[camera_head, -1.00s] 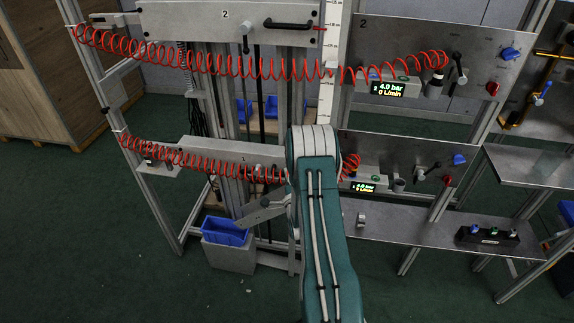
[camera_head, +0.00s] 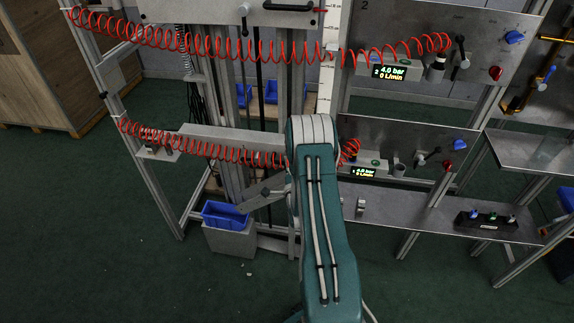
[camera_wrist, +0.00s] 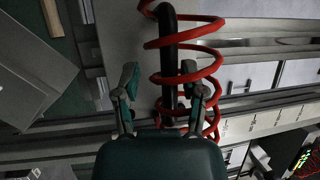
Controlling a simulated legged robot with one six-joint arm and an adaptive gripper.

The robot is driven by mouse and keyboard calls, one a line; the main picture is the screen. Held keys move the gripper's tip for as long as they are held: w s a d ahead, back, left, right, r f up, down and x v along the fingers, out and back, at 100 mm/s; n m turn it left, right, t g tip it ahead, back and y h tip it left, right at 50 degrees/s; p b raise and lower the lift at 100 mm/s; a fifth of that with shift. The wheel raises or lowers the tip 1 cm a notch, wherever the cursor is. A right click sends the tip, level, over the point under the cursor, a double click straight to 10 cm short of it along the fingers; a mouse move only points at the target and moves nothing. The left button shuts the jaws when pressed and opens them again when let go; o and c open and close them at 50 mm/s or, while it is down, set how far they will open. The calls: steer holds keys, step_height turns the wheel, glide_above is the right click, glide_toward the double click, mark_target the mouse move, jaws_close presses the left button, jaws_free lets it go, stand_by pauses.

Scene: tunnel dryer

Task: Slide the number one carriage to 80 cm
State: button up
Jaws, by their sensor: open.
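The number one carriage (camera_head: 235,140) is the lower grey plate on the vertical frame, partly hidden behind my arm. A red coiled hose (camera_head: 190,147) runs in front of it. In the wrist view, a dark bar-shaped handle (camera_wrist: 168,55) stands between my gripper's (camera_wrist: 160,73) two spread fingers. Red hose coils (camera_wrist: 200,60) loop around the handle and close to the right finger. I cannot tell whether either finger touches them. In the head view my gripper is hidden behind my arm. The upright white scale (camera_head: 331,70) is too small to read.
The upper carriage (camera_head: 200,12) has its own red hose (camera_head: 265,67). Blue bins stand below, one on a grey block (camera_head: 230,240). At right are two control panels, a shelf (camera_head: 400,212) and a black button box (camera_head: 490,224).

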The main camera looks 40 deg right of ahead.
steer(key=v, duration=1.1)
steer(key=shift+s+f, duration=0.25)
steer(key=shift+s, duration=0.1)
steer(key=shift+a, duration=0.1)
steer(key=w+a+r+n+g+y, duration=0.25)
steer(key=w+r+n, duration=0.35)
steer(key=w+r, duration=0.35)
steer(key=a+r+n+g+y, duration=0.3)
steer(key=a+r+n, duration=0.3)
steer(key=a+r, duration=0.4)
steer(key=s+a+r+n+g+y, duration=0.25)
steer(key=s+a+r+n, duration=0.25)
steer(key=s+a+r, duration=0.45)
steer(key=s+a+r+n+g, duration=0.1)
steer(key=s+a+n+g, duration=0.1)
steer(key=s, duration=0.6)
steer(key=s+a+r+n+g+y, duration=0.1)
steer(key=s+a+r+n+g, duration=0.1)
steer(key=s, duration=0.7)
steer(key=shift+a+r+n, duration=0.25)
steer(key=shift+a+n, duration=0.3)
steer(key=shift+n, duration=0.25)
